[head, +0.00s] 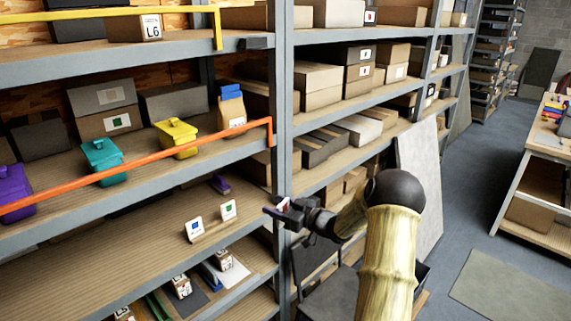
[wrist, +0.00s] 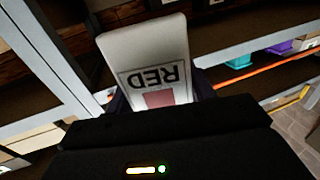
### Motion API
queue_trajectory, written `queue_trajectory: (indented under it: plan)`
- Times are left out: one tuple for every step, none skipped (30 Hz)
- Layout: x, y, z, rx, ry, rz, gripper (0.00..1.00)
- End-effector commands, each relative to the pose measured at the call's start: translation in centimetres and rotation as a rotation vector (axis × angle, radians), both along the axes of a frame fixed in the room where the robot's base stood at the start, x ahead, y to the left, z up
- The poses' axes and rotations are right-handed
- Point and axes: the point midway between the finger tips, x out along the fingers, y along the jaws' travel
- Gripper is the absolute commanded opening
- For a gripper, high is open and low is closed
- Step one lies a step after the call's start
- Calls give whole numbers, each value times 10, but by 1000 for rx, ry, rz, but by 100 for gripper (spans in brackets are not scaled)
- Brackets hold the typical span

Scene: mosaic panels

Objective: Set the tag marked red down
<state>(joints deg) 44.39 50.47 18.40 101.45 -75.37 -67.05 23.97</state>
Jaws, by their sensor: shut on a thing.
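My gripper (head: 278,208) is shut on the red tag, in front of the shelf upright and right of the tag holder. In the wrist view the red tag (wrist: 146,52) is a white card with the word RED upside down and a red square. My gripper's fingers (wrist: 155,98) flank its lower part. In the head view the red tag is small and mostly hidden by the gripper. A wooden strip (head: 213,233) on the shelf bears a blue-marked tag (head: 194,229) and a green-marked tag (head: 229,209), both upright.
A grey shelf upright (head: 283,120) stands just behind my gripper. An orange bar (head: 140,168) crosses the shelf above, in front of teal (head: 103,160), yellow (head: 177,138) and purple (head: 14,190) bins. A purple object (head: 220,184) lies behind the tags. The shelf board (head: 90,262) left of them is bare.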

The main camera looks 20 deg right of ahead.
Motion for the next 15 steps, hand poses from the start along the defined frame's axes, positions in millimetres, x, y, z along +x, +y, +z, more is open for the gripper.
queue_trajectory:
  plan:
    - [-6,9,-31,11,11,-21,32]
    - [-9,13,-45,11,12,-36,32]
    - [-13,19,-62,11,12,-58,32]
    - [-17,23,-75,12,12,-75,32]
    - [-20,28,-88,11,13,-93,32]
    - [-26,34,-104,13,13,-117,32]
    - [-29,38,-116,11,13,-135,32]
    - [-34,43,-128,11,14,-153,32]
    - [-40,49,-144,11,14,-178,32]
    - [-45,54,-156,13,15,-198,32]
    - [-50,59,-167,12,14,-217,32]
    - [-56,65,-180,11,13,-242,32]
    - [-61,69,-190,10,13,-259,32]
    - [-65,73,-199,10,13,-276,32]
    - [-72,78,-210,10,11,-299,32]
